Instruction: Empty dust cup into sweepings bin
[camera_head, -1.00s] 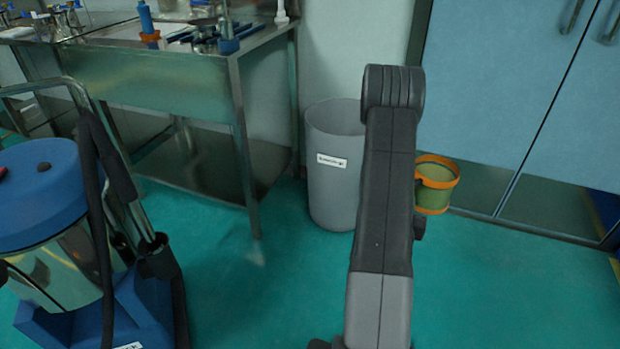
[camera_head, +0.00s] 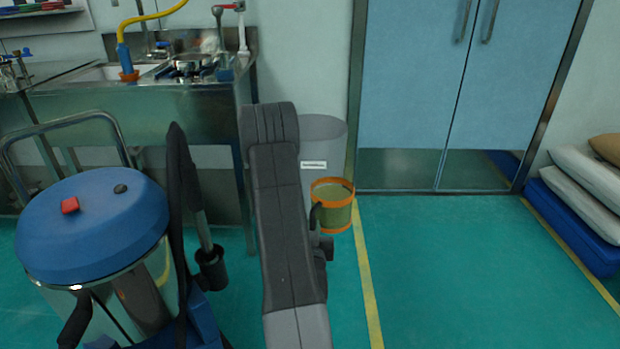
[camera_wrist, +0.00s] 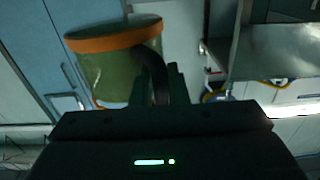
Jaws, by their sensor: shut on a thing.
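The dust cup (camera_head: 335,207) is a green cup with orange rims and a dark handle. It is held up to the right of my arm in the head view, overlapping the grey bin in the picture. In the wrist view the cup (camera_wrist: 115,68) shows with its handle between the fingers of my gripper (camera_wrist: 166,85), which is shut on it. What the cup holds cannot be seen. The sweepings bin (camera_head: 322,135) is a grey cylinder with a small white label, standing by the wall behind my arm. My arm and the cup hide much of it.
A blue-topped vacuum (camera_head: 95,225) with a hose and push handle stands at the left. A steel sink bench (camera_head: 140,115) is behind it. Blue double doors (camera_head: 440,100) are at the back, and pale sacks (camera_head: 590,175) lie at the right. The floor at right is clear.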

